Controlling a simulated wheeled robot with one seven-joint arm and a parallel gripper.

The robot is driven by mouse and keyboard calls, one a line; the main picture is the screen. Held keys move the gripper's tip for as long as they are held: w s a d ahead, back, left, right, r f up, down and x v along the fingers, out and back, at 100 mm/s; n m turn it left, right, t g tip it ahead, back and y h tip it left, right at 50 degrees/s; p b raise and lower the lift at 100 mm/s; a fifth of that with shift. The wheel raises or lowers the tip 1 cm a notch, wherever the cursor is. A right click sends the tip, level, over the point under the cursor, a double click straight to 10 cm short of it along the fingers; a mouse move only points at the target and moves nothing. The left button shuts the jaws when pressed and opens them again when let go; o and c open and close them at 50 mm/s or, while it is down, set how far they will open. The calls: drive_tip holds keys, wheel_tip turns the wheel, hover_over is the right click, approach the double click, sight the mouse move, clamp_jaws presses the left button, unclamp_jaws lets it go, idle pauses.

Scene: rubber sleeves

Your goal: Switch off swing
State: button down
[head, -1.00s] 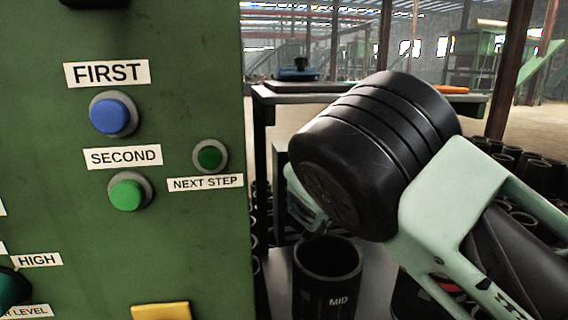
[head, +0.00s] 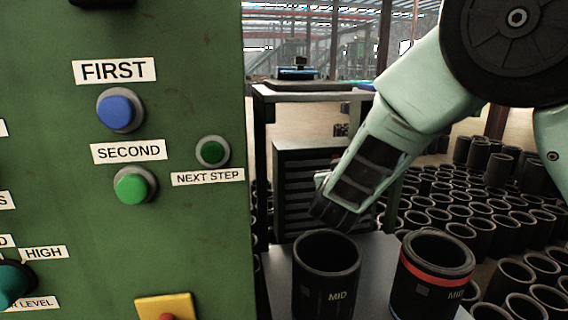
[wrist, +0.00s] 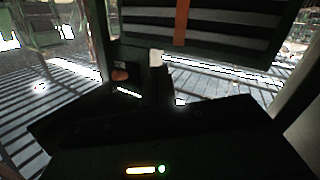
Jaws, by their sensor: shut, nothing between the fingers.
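No label reading "swing" can be read in the head view. The green control panel (head: 190,230) fills the left side, with a blue FIRST button (head: 120,110), a green SECOND button (head: 135,185) and a dark green NEXT STEP button (head: 212,151). A teal knob (head: 12,284) by the HIGH label is cut off at the left edge. My gripper (head: 327,205) is shut and empty, right of the panel and above the sleeves, touching none of the panel's controls. The wrist view is dark and shows none of the labelled buttons.
A black MID sleeve (head: 326,280) and a red-banded sleeve (head: 433,275) stand on a grey table (head: 380,252). Many black sleeves stand on the floor at right. A yellow plate with a red button (head: 165,308) is low on the panel.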

drive_tip(key=s+a+f+n+g+y, duration=0.25)
drive_tip(key=s+a+g+y, duration=0.2)
drive_tip(key=s, duration=0.45)
drive_tip(key=s+a+f+n+g+y, duration=0.25)
drive_tip(key=s+a+g+y, duration=0.2)
drive_tip(key=s, duration=0.35)
drive_tip(key=s+d+f+n+g+h, duration=0.1)
drive_tip(key=s+d+f+g, duration=0.1)
drive_tip(key=s, duration=1)
drive_tip(key=s+d+f+n+g+h, duration=0.1)
drive_tip(key=s+d+g, duration=0.4)
drive_tip(key=s, duration=0.8)
drive_tip(key=shift+d+f+n+h, duration=0.45)
drive_tip(key=shift+d+h, duration=0.25)
drive_tip(key=shift+d, duration=0.15)
